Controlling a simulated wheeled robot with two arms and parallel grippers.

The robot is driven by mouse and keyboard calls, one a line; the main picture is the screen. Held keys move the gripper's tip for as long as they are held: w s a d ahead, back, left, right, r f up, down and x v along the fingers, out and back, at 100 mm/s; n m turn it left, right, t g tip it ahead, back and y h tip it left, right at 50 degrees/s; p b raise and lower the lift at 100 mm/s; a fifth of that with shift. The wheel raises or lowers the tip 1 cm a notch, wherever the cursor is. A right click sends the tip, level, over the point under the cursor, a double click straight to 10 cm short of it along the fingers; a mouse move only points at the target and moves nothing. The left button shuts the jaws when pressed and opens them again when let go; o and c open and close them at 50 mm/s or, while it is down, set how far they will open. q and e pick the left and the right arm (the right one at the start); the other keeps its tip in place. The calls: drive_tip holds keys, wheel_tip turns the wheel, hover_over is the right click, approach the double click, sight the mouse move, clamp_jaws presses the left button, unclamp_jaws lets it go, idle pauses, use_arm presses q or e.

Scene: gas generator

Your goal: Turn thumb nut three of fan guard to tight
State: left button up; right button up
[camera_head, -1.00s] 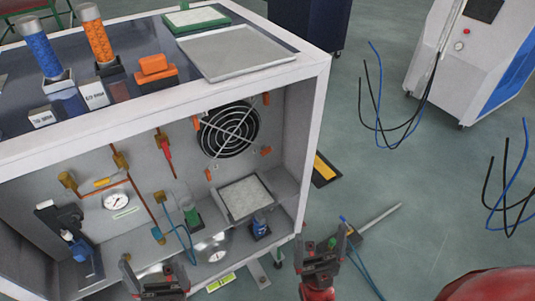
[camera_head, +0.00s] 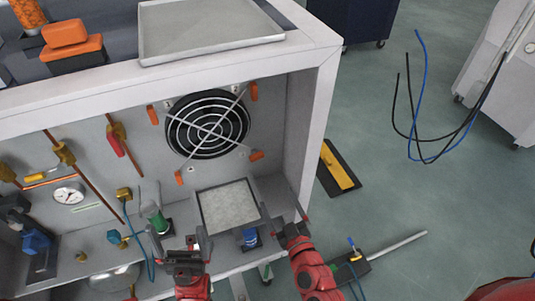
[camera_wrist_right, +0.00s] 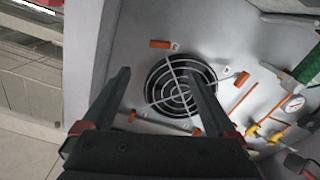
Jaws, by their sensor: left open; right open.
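The fan guard (camera_head: 207,123) is a round black grille with crossed metal bars on the cabinet's inner back panel. Four orange thumb nuts sit around it. Thumb nut three (camera_head: 256,155) is at its lower right in the head view; in the right wrist view it lies level at the upper left, beside a printed 3 (camera_wrist_right: 160,44). My right gripper (camera_head: 291,221) is open and empty, in front of and below this nut, apart from it. Its open fingers (camera_wrist_right: 159,76) frame the guard in the wrist view. My left gripper (camera_head: 181,243) is open and empty at the cabinet's lower front.
The cabinet's right wall (camera_head: 300,140) stands close to my right gripper. A gauge (camera_head: 68,194) and pipes are at left.

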sight(257, 158)
drive_tip(key=x, duration=1.7)
drive_tip(key=shift+a+r, duration=0.1)
drive_tip(key=c, duration=1.4)
drive_tip(key=shift+o, duration=0.2)
